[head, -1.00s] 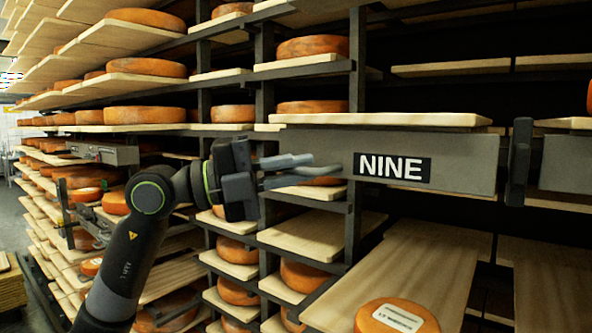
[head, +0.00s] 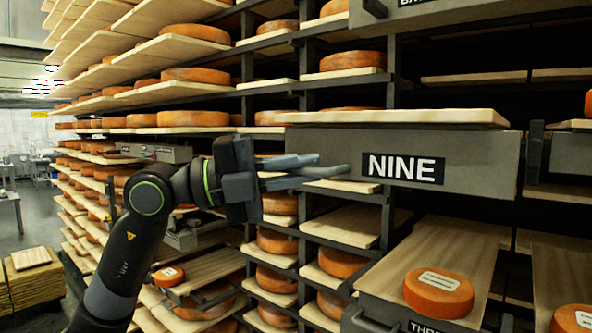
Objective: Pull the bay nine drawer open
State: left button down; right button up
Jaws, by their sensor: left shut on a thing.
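The bay nine drawer (head: 480,160) has a grey front with a black label reading NINE and a pale wooden board on top. It spans the middle right of the head view. Its grey bar handle (head: 337,170) stands out at the left part of the front. My left gripper (head: 300,168) comes in from the left and is shut on this handle. The fingers and handle overlap, so the exact contact is hard to see. The drawer stands forward of the dark rack posts behind it. My right gripper is not in view.
Below, a drawer labelled THREE (head: 430,327) stands out with a cheese wheel (head: 439,293) on its board. Another cheese wheel (head: 573,319) is at the lower right. Racks of cheese boards fill the left and middle. Open floor (head: 35,225) lies at far left.

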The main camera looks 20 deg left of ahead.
pick_arm(q)
jog(key=shift+w+d, duration=0.15)
jog(key=shift+w, duration=0.25)
jog(key=c, duration=1.5)
grip_release()
jog(key=shift+s, duration=0.1)
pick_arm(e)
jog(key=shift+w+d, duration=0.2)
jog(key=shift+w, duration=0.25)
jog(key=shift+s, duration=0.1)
